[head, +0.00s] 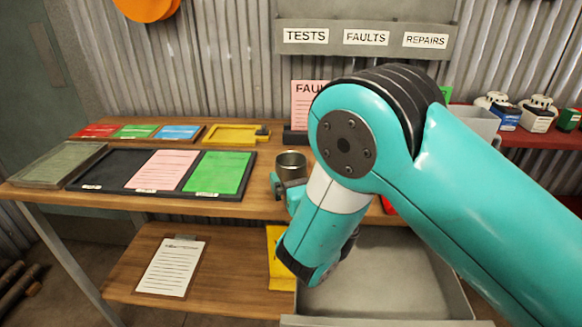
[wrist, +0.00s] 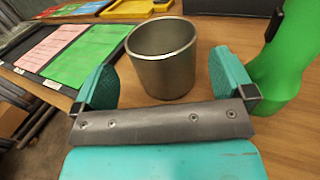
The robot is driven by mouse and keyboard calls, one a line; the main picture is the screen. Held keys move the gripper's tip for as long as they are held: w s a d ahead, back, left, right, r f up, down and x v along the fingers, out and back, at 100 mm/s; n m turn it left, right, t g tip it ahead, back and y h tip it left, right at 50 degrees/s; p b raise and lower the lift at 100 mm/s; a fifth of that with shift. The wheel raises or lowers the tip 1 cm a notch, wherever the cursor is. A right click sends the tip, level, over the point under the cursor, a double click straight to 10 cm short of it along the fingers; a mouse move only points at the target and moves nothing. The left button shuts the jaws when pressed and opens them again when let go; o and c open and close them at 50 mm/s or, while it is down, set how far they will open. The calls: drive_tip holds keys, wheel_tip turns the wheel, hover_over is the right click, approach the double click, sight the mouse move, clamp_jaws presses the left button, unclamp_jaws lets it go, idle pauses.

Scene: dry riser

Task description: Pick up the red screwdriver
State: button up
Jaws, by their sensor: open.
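I cannot make out a red screwdriver in either view. A small red patch (head: 388,205) shows at the bench edge behind my arm, but too little of it shows to tell what it is. My gripper (wrist: 162,76) is open, with its two teal fingers spread apart. A grey metal cup (wrist: 162,50) stands upright on the wooden bench in front of the fingers, and it also shows in the head view (head: 291,160). The cup appears centred in the finger gap; I cannot tell how far it reaches between the fingers. My arm hides much of the bench's right side.
A green object with a black clip (wrist: 290,65) stands close to the right finger. A black tray (head: 105,168) with pink and green cards lies to the left. A clipboard (head: 172,267) lies on the lower shelf, and a grey bin (head: 375,270) is below my arm.

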sight(286, 159)
drive_tip(key=p+x, duration=0.2)
drive_tip(key=x, duration=0.1)
drive_tip(key=shift+w+r, duration=0.15)
drive_tip(key=shift+w, duration=0.15)
drive_tip(key=shift+w+a+f+p, duration=0.1)
drive_tip(key=shift+w+a+p, duration=0.05)
drive_tip(key=shift+w+p, duration=0.15)
drive_tip(key=shift+w+a+f+p, duration=0.15)
drive_tip(key=shift+w, duration=0.15)
drive_tip(key=c, duration=0.9)
